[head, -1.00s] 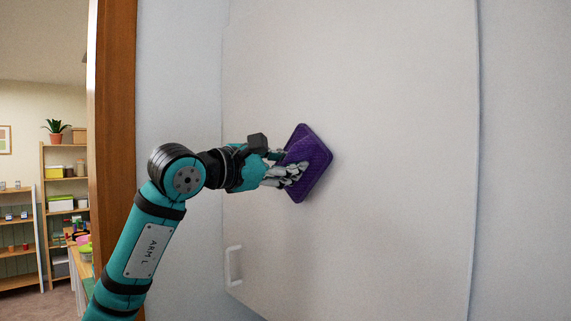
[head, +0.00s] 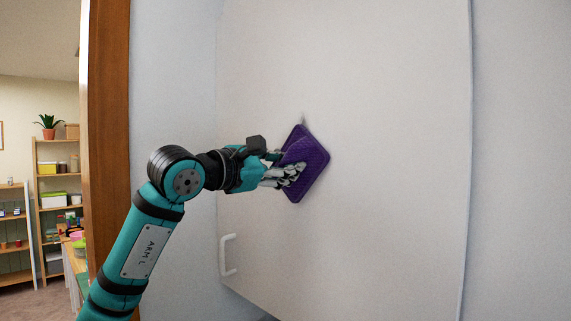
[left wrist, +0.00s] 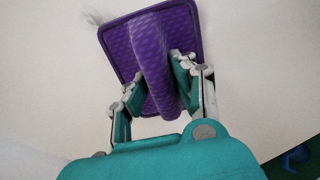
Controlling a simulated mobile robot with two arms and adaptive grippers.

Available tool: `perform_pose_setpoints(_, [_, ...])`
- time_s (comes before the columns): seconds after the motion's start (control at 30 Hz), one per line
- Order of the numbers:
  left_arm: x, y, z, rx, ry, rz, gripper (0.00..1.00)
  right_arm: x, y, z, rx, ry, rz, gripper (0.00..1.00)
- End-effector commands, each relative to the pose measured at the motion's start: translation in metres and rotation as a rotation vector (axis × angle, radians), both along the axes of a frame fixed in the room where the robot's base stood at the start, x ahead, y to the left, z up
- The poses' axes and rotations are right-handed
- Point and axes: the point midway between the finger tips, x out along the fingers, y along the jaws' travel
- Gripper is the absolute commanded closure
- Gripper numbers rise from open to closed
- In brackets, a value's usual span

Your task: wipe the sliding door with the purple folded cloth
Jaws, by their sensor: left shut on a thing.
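The purple folded cloth (head: 313,158) is a dark purple square pad, turned like a diamond, lying against or very close to the white sliding door (head: 390,120). My left gripper (head: 287,176) is shut on the cloth. In the left wrist view the fingers of the gripper (left wrist: 163,95) close on a raised purple ridge (left wrist: 152,60) on the back of the cloth. A small grey smudge (left wrist: 95,17) shows on the door at the cloth's upper left corner, and the smudge also shows above the cloth in the head view (head: 303,119). My right gripper is not in view.
A white handle (head: 228,255) sticks out at the door's lower left. A brown wooden post (head: 106,130) stands at the left, with shelves (head: 55,185) and a potted plant (head: 47,126) in the room beyond. The door's right part is clear.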

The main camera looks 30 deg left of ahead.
Motion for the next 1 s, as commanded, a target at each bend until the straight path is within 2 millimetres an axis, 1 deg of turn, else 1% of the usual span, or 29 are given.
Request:
perform_pose_setpoints(0.03, [0.000,0.000,-0.009,0.000,0.000,0.000,1.00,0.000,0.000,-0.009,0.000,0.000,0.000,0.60])
perform_pose_setpoints(0.1, [-0.001,0.000,-0.014,0.000,0.000,0.000,1.00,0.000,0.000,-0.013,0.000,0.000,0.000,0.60])
perform_pose_setpoints(0.23, [-0.001,0.000,-0.015,0.000,0.000,0.000,1.00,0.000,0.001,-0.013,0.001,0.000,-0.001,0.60])
perform_pose_setpoints(0.37, [-0.001,0.000,-0.007,0.000,-0.001,-0.001,1.00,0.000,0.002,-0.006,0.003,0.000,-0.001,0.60])
perform_pose_setpoints(0.73, [0.001,0.000,0.027,-0.001,0.000,0.001,1.00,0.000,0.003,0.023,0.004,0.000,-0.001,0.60])
perform_pose_setpoints(1.0, [0.002,-0.001,0.035,0.000,-0.001,0.000,1.00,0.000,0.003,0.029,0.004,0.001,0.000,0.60])
